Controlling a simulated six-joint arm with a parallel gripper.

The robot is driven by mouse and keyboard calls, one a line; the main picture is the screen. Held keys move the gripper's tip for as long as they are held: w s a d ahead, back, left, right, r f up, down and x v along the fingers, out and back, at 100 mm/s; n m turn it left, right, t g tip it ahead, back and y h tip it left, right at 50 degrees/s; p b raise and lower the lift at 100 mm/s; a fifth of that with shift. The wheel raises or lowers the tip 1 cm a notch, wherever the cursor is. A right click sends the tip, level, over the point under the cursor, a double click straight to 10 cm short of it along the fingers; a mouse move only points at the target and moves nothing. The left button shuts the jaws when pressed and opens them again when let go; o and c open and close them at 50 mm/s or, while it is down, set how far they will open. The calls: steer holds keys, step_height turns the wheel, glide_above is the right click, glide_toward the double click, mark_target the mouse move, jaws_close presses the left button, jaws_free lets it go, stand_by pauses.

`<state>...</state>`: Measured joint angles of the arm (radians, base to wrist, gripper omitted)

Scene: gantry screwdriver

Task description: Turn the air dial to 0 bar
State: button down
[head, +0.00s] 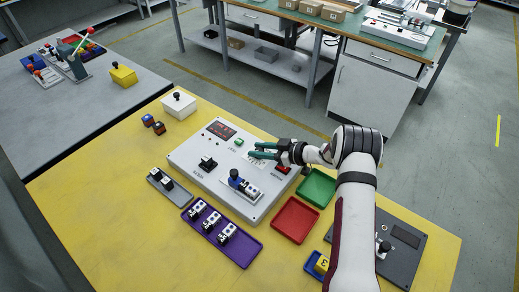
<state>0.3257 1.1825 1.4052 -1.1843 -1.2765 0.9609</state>
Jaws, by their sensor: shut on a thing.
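The white control panel (185,156) lies on the yellow table, with a dark display (221,130) whose reading is too small to read. My gripper (257,150) has teal fingers and reaches over the panel's right part from the right. It is shut on what appears to be the air dial, which the fingers hide. The dial's setting cannot be read from here. A green button (239,142) is just left of the fingertips. A red switch (283,169) sits below my wrist.
A black knob (208,163) and a blue-and-black tool (235,179) stand on the panel. A purple tray (240,252) with several white blocks is in front. Red (295,220) and green (317,188) trays are at the right, near my arm.

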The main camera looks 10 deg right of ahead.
steer(key=c, duration=0.5)
jaws_free()
steer(key=v, duration=1.5)
steer(key=shift+s+d, duration=0.25)
steer(key=shift+d, duration=0.05)
